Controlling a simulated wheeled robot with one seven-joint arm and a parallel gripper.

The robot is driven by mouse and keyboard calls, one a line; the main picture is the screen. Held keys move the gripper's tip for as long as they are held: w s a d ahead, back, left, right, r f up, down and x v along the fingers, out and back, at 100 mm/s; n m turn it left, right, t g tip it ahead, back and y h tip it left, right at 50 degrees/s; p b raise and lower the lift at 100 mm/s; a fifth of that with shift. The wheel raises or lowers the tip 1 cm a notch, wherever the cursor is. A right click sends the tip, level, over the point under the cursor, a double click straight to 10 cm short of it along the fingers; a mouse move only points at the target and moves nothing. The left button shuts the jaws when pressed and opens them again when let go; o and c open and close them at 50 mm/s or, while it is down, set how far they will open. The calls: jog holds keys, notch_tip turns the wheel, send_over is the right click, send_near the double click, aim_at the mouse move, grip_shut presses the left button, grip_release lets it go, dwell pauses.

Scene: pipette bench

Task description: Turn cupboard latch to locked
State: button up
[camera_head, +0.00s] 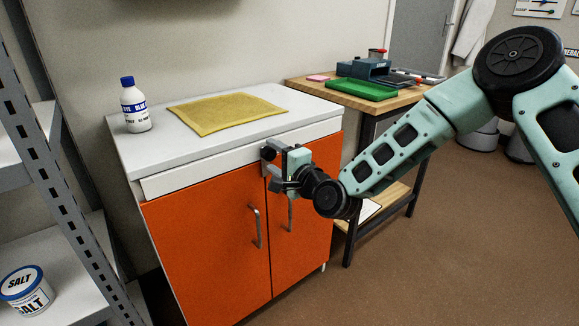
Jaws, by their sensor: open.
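The cupboard (206,250) has two orange doors with a vertical metal handle on each, a white drawer-like strip above them and a white top. Both doors look shut. My gripper (267,163) is open at the upper edge of the doors, near the seam between them. Its grey fingers point left toward the cupboard front. The latch cannot be made out apart from the gripper, which covers that spot. Whether the fingers touch or surround it cannot be told, and the latch's position cannot be read.
A blue-capped white bottle (136,108) and a yellow mat (226,113) are on the cupboard top. A wooden bench (318,90) with a green tray (361,89) stands behind to the right. A grey shelf rack with a salt tub (27,291) is at left. Brown floor is clear at lower right.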

jog(key=p+v, duration=0.1)
jog(key=v, duration=1.6)
jog(key=shift+p, duration=0.35)
